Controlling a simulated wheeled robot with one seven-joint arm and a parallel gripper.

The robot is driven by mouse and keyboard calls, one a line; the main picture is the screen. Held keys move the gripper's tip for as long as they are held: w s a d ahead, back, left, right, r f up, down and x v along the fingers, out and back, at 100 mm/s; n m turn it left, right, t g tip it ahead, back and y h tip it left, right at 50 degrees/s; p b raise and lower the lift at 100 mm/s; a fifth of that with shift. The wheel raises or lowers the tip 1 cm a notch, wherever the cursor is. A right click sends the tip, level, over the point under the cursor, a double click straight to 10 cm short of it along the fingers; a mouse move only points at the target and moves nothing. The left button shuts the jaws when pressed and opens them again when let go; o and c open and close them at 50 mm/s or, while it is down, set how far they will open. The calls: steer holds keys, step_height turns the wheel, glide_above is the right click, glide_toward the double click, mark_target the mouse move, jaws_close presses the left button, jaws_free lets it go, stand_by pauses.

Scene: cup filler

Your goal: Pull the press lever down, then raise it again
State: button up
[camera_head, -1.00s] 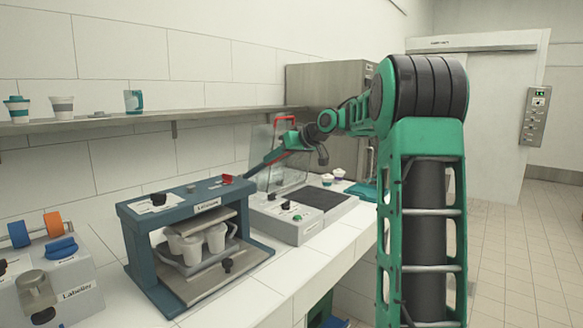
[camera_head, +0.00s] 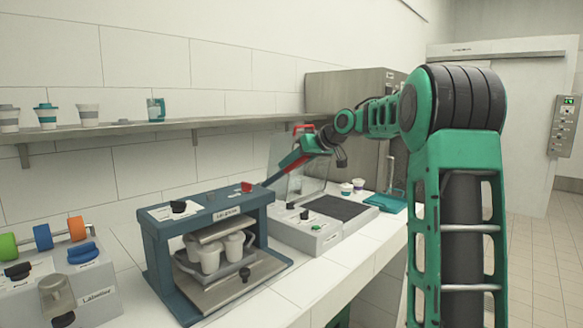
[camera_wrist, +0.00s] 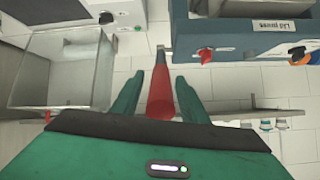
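The press lever has a dark rod and a red grip (camera_head: 292,161). It slants up and to the right from the right side of the blue lid press (camera_head: 160,238). In the wrist view the red grip (camera_wrist: 161,92) lies between my two green fingers, with a gap on each side. My gripper (camera_wrist: 161,76) is open around the grip and does not appear to clamp it. In the head view my gripper (camera_head: 303,148) is at the lever's upper end. The lid press also shows at top right in the wrist view (camera_wrist: 230,44).
The labeller (camera_head: 95,296) is at left. A shelf (camera_head: 100,130) with cups runs along the wall.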

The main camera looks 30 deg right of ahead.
steer(key=shift+s, duration=0.1)
steer(key=v, duration=1)
steer(key=shift+r, duration=0.2)
steer(key=shift+s+d, duration=0.1)
steer(key=shift+s, duration=0.05)
steer(key=s+a+f+m+g+h, duration=0.1)
steer(key=s+a+f+m+g, duration=0.1)
steer(key=s+f, duration=0.8)
steer(key=s+a+f+m+g+h, duration=0.1)
steer(key=s+a+f+m+g, duration=0.2)
steer(key=s+f, duration=0.6)
steer(key=s+a+f+m+g+h, duration=0.1)
steer(key=s+a+f+g, duration=0.3)
steer(key=s+f, duration=0.6)
steer(key=s+m+g, duration=0.1)
steer(key=s+g, duration=0.1)
steer(key=s, duration=1.2)
steer(key=shift+f+m, duration=0.3)
steer(key=shift+f, duration=0.05)
steer(key=shift+a, duration=0.15)
steer(key=shift+w+f, duration=0.25)
steer(key=shift+w, duration=0.3)
